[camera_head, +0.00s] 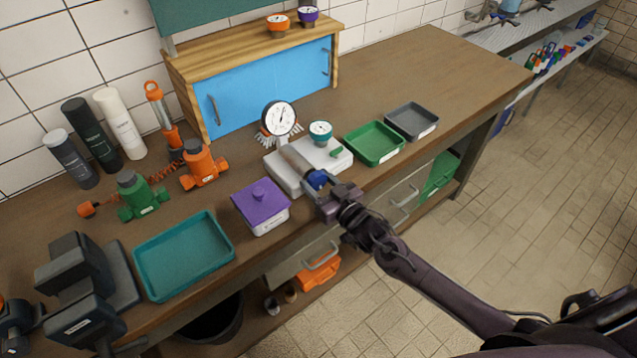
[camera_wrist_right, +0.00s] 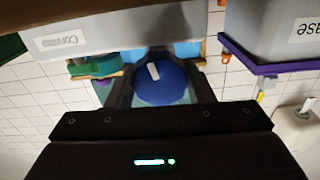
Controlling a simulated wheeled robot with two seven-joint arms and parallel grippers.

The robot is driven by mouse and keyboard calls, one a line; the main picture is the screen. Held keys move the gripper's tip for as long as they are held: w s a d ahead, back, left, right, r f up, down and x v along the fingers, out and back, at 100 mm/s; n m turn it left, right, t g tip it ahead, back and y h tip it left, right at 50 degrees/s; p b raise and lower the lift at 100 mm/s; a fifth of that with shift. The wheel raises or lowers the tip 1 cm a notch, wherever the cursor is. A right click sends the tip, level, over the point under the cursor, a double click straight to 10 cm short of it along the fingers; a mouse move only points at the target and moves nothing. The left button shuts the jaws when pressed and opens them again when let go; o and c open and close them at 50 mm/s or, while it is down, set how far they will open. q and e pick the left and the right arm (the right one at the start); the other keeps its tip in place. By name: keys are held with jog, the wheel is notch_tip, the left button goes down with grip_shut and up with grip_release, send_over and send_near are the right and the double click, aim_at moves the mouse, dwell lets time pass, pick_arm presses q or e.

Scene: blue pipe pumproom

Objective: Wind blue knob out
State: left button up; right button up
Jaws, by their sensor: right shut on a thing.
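The blue knob (camera_head: 317,179) is at the front of a light grey block (camera_head: 284,179) that carries a dial gauge (camera_head: 279,118). My right gripper (camera_head: 327,187) is shut on the blue knob. In the right wrist view the blue knob (camera_wrist_right: 160,82) sits between the two fingers, and a white mark shows on its face. My right arm reaches in from the lower right. My left gripper is not clearly visible in the head view.
A purple lidded box (camera_head: 262,206) stands just left of the gripper. A green tray (camera_head: 374,144) and a dark grey tray (camera_head: 411,121) lie to the right. A teal tray (camera_head: 184,256) lies at the front left. A blue-doored cabinet (camera_head: 270,88) stands behind.

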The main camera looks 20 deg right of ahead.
jog(key=n+b, duration=0.1)
jog(key=n, duration=0.3)
jog(key=shift+n, duration=0.3)
jog(key=n, duration=0.3)
jog(key=shift+n+b, duration=0.4)
jog(key=n+b, duration=0.1)
jog(key=n, duration=0.3)
jog(key=n+b, duration=0.1)
jog(key=n, duration=0.3)
jog(key=n+b, duration=0.1)
jog(key=n, duration=0.3)
jog(key=shift+n, duration=0.3)
jog(key=n, duration=0.3)
jog(key=shift+n+b, duration=0.3)
jog(key=shift+b, duration=0.1)
jog(key=n+b, duration=0.1)
jog(key=n, duration=0.3)
jog(key=shift+f, duration=0.1)
jog(key=n+b, duration=0.1)
jog(key=n, duration=0.3)
jog(key=shift+n, duration=0.3)
